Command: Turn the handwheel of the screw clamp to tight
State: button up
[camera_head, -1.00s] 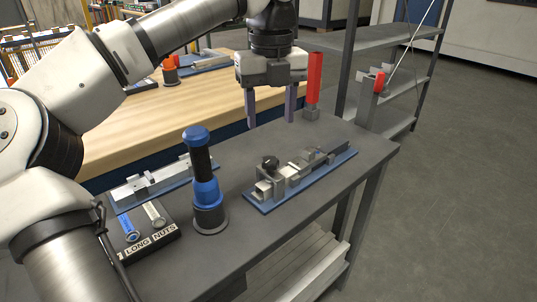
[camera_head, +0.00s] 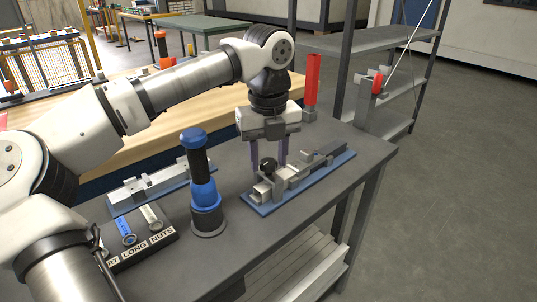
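The screw clamp (camera_head: 300,178) is a grey metal fixture on a blue base plate, lying on the dark bench. Its handwheel (camera_head: 268,164) looks like a small black knob standing near the clamp's left end. My gripper (camera_head: 269,165) points down over that end with its two purple-grey fingers apart. In the picture the knob shows between the fingers. I cannot tell whether they are around it or behind it. No contact is visible. The lower part of the fingers is partly hidden by the clamp.
A blue and black upright tool (camera_head: 205,190) stands left of the clamp. Another grey fixture on a blue plate (camera_head: 150,187) and a tray labelled "LONG NUTS" (camera_head: 150,247) lie further left. A red post (camera_head: 312,82) stands behind. The bench front is clear.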

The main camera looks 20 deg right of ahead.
jog(key=c, duration=0.6)
jog(key=shift+c, duration=0.2)
